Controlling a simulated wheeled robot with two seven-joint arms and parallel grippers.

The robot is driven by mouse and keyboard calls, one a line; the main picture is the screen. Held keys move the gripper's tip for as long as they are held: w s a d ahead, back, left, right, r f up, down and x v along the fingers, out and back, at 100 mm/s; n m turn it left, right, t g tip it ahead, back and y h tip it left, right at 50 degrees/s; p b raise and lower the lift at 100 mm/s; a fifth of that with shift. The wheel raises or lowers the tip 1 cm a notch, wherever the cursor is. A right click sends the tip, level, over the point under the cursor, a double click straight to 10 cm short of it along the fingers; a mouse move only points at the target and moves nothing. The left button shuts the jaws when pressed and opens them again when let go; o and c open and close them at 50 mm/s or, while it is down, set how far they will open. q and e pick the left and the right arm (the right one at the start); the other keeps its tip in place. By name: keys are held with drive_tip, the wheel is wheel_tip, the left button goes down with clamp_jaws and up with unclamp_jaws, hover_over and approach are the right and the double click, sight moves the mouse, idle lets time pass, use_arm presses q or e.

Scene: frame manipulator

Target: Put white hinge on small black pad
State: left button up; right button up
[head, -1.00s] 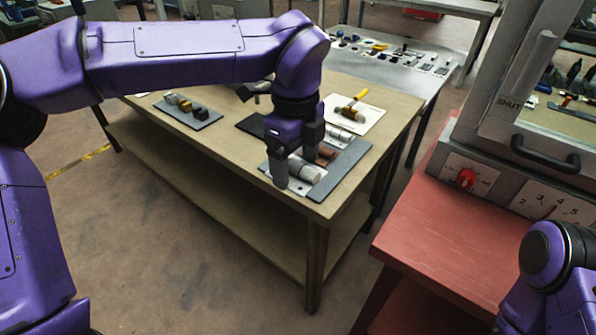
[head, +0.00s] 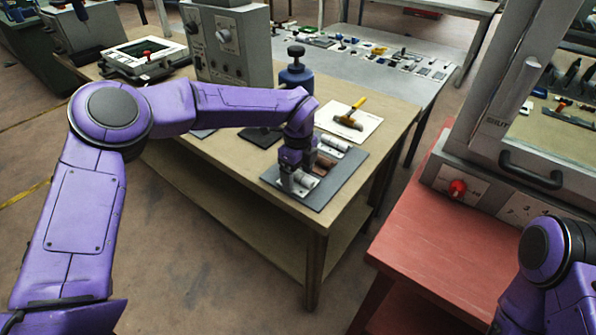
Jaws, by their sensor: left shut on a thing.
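My left gripper (head: 294,189) is low over the front of a dark grey mat (head: 322,197) at the table's near corner. It is shut on a white hinge (head: 306,180), a pale plate with a cylinder-like barrel, partly hidden by the fingers. I cannot tell whether the hinge still touches the mat. A small black pad (head: 263,138) lies further back on the table, left of the mat, partly hidden behind my left arm. My right gripper is out of view.
A brown hinge (head: 325,160) and another pale hinge (head: 332,143) lie behind the held one. A mallet (head: 348,121) lies on a white sheet (head: 340,131). A blue bottle-like object (head: 296,78) and a grey control box (head: 228,45) stand further back. A red bench (head: 440,250) is at right.

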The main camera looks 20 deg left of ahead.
use_arm(q)
drive_tip(key=shift+s, duration=0.1)
drive_tip(key=shift+f+b, duration=0.2)
drive_tip(key=shift+b, duration=0.1)
drive_tip(key=o, duration=1.1)
